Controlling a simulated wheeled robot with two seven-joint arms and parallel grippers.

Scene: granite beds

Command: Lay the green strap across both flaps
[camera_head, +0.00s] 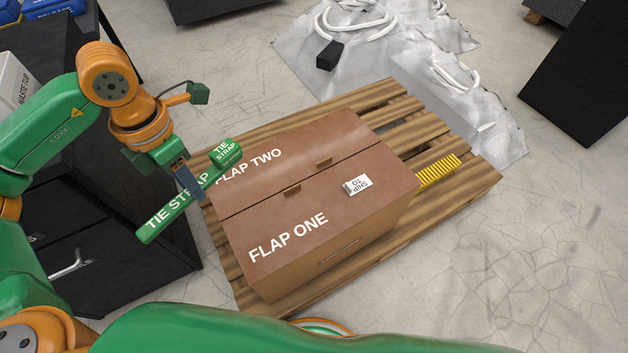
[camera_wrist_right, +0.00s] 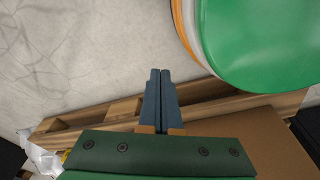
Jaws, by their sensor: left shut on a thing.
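The green tie strap (camera_head: 165,217) is a stiff lettered bar with a raised block at its far end. My left gripper (camera_head: 189,190) is shut on its middle, left of the carton. The strap's far end overlaps flap two's left corner in the head view; I cannot tell if it touches. Flap one (camera_head: 300,222) and flap two (camera_head: 300,152) lie folded down on the brown carton, meeting at a seam. My right gripper's fingers (camera_wrist_right: 160,75) are together and empty in the right wrist view, above the pallet edge; they are hidden in the head view.
The carton stands on a wooden pallet (camera_head: 462,187). A white "ship to" label block (camera_head: 357,185) sits on flap one. A yellow ribbed piece (camera_head: 438,171) lies on the pallet at right. Dark drawers (camera_head: 110,240) stand at left, and grey sheeting (camera_head: 460,90) lies behind.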

